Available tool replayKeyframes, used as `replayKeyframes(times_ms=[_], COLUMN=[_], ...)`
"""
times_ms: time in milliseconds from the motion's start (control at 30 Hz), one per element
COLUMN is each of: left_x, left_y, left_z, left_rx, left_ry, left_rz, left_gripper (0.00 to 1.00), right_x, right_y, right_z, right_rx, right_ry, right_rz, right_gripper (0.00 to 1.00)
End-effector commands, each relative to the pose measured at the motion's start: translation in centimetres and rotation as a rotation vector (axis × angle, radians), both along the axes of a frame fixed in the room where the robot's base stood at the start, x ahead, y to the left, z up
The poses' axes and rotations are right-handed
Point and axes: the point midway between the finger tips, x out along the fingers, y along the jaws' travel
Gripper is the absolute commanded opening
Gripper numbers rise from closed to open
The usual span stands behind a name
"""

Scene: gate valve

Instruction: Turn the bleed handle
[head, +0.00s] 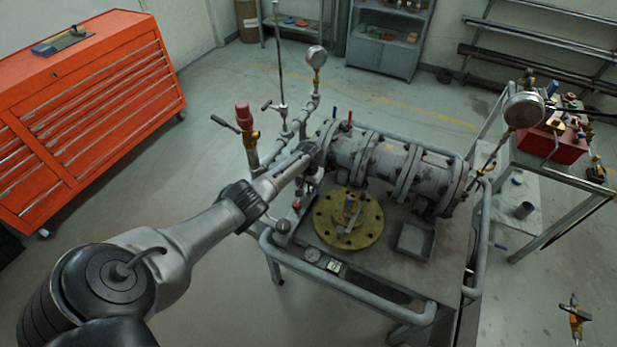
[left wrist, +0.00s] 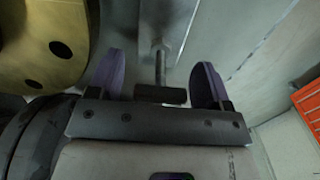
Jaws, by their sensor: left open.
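My left gripper (head: 310,152) reaches in from the left to the near left end of the grey valve body (head: 378,160). In the left wrist view its two purple-grey fingers (left wrist: 158,82) stand apart, open. A small handle with a thin metal stem and a dark crossbar (left wrist: 160,95) sits in the gap between them, nearer the left finger. It appears free of both fingers. I take it for the bleed handle, but cannot confirm this; in the head view the arm seems to hide it.
A yellow round flange (head: 330,232) lies on the bench, near the left fingers. Upright pipes with a red-capped valve (head: 245,118) and a pressure gauge (head: 316,57) rise by my arm. A pipe rail (head: 350,292) edges the bench. An orange tool cabinet (head: 85,110) stands left.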

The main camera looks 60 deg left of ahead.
Motion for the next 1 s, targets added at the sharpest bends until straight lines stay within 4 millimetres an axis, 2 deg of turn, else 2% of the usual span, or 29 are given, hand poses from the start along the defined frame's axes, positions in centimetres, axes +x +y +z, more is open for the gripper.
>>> replayKeyframes(times_ms=[300,600,800,1000], left_x=[0.0,-0.1,0.0,-0.1], left_y=[0.1,0.0,0.0,0.0], left_z=[5.9,10.9,12.7,13.3], left_rx=[0.002,0.002,0.001,0.0], left_ry=[-0.002,0.0,-0.001,0.001], left_rz=[-0.001,-0.001,0.0,0.0], left_gripper=[0.72,0.72,0.72,0.72], right_x=[0.0,0.0,0.0,0.0], right_y=[0.2,0.3,0.3,0.2], right_z=[2.6,3.5,3.7,3.7], right_rx=[0.005,0.011,0.011,0.008], right_ry=[0.0,0.0,0.0,0.0], right_rz=[-0.004,-0.007,-0.006,-0.005], right_gripper=[0.26,0.26,0.26,0.26])
